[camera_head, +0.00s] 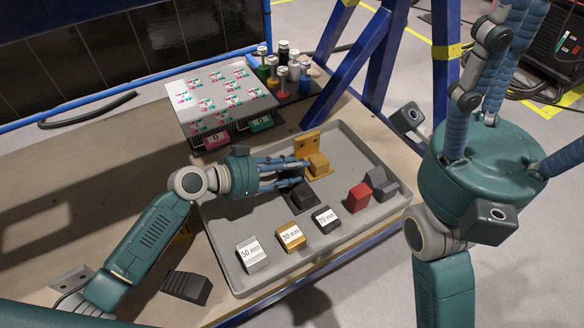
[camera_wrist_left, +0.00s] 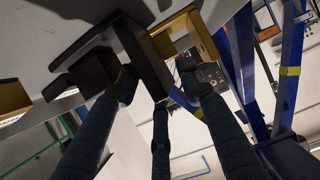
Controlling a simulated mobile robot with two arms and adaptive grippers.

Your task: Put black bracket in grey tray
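The black bracket (camera_head: 298,196) stands on the floor of the grey tray (camera_head: 228,262), near its middle. My left gripper (camera_head: 303,172) reaches over the tray from the left with its fingers at the bracket. In the left wrist view, the bracket's dark upright plate (camera_wrist_left: 143,52) is between the spread fingers (camera_wrist_left: 155,80). A gap shows between the plate and the right finger; contact with the left finger is unclear. In the head view, the fingers hide part of the bracket. My right gripper (camera_head: 505,75) is at the upper right, off the tray, with fingers spread and tips cut off.
An orange bracket (camera_head: 312,160) stands just behind the black one. A red block (camera_head: 358,197), a grey block (camera_head: 381,184) and three labelled blocks (camera_head: 290,236) are in the tray. A dark ribbed block (camera_head: 187,287) lies on the table. A card panel (camera_head: 222,95) and several cylinders (camera_head: 282,75) are behind.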

